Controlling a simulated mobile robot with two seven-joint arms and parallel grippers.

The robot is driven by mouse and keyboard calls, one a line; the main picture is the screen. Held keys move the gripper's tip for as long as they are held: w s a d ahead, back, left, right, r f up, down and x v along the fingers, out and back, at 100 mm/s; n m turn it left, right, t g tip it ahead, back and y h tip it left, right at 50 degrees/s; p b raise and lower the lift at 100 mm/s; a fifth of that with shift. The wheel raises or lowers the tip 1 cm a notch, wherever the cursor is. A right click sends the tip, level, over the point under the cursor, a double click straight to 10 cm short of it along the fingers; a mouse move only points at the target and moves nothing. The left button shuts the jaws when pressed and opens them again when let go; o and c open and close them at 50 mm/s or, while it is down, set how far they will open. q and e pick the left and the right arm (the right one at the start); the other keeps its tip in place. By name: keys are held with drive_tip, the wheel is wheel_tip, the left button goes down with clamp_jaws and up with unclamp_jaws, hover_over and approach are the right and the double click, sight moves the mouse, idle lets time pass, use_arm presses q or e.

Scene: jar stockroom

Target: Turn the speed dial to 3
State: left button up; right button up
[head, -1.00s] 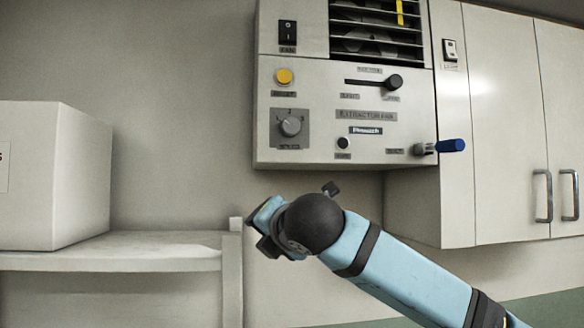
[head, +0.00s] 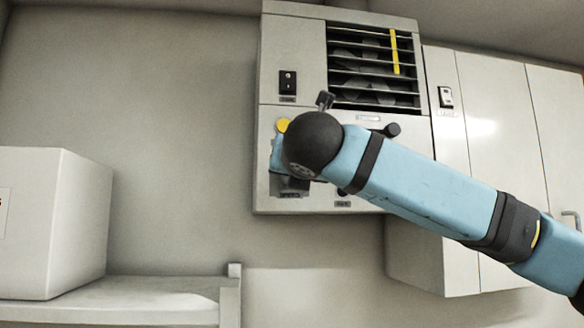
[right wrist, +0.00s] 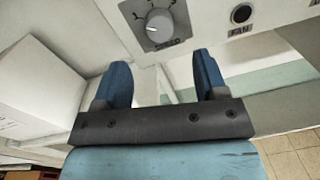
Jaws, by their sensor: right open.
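The speed dial (right wrist: 158,25) is a round grey knob on a darker square plate, with a SPEED label under it, in the right wrist view. Which mark its pointer is at is too small to tell. In the head view my right wrist covers the dial on the extractor fan panel (head: 300,60). My right gripper (right wrist: 162,78) is open and empty. Its two blue fingers are apart, with the dial beyond and above the gap between them in the right wrist view, not between the fingers. My left gripper is not in view.
A yellow button (head: 283,125) is just above my wrist. A black slider knob (head: 392,130) and a black rocker switch (head: 288,82) are also on the panel. A black round button (right wrist: 241,13) is right of the dial. A white box (head: 50,220) stands on a shelf at left.

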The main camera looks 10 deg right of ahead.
drive_tip(key=w+p, duration=0.2)
drive_tip(key=w, duration=0.5)
drive_tip(key=shift+w, duration=0.35)
